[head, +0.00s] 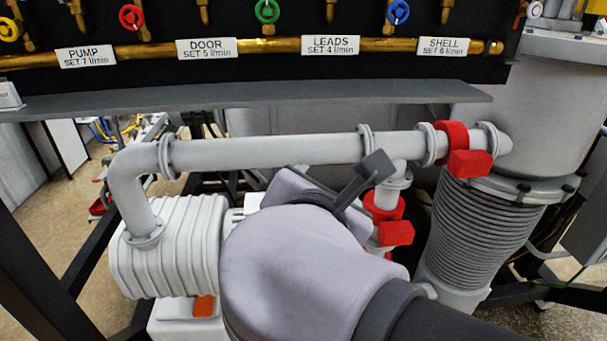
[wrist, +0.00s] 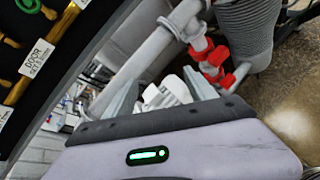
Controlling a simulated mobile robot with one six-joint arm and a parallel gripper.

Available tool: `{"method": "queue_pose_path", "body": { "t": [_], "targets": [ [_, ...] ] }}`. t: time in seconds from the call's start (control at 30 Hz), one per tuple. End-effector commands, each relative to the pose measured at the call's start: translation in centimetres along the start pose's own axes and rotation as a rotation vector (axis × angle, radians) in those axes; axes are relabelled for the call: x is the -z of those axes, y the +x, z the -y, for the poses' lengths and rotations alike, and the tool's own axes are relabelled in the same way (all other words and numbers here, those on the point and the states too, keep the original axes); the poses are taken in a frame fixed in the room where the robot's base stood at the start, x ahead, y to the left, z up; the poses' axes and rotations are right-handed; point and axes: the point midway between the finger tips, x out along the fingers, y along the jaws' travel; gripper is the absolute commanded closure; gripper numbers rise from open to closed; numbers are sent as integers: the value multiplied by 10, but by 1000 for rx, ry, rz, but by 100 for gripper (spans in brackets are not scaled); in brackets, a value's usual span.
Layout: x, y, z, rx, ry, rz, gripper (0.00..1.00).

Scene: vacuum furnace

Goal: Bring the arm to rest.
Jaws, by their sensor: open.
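My gripper (wrist: 163,78) is open in the wrist view. Its two pale fingers stand apart, and nothing shows held between them. In the head view my arm's large pale wrist reaches up from the bottom centre, in front of the pump and pipework. That part overlaps the area near the red-fitted valves in the picture. I cannot tell the gap between them.
A grey pipe (head: 260,151) crosses behind my arm to a red-handled valve (head: 468,163). A second red valve (head: 395,232) is below. A ribbed pump (head: 180,248) stands left, a bellows column (head: 475,235) right. A dark shelf (head: 250,98) runs under a labelled water manifold (head: 270,47).

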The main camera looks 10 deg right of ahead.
Motion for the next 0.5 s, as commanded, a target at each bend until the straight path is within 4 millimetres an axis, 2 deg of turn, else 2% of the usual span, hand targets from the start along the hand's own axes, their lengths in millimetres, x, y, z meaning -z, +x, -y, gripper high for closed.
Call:
{"method": "queue_pose_path", "body": {
  "t": [0.33, 0.37, 0.43, 0.47, 0.5],
  "targets": [
    [4, 2, 5, 10, 23, -7, 35],
    [9, 5, 12, 23, 51, -15, 35],
    [35, 16, 44, 89, 198, -56, 35],
    [53, 22, 64, 135, 300, -81, 35],
    [82, 30, 95, 210, 471, -117, 35]
  ]
}}
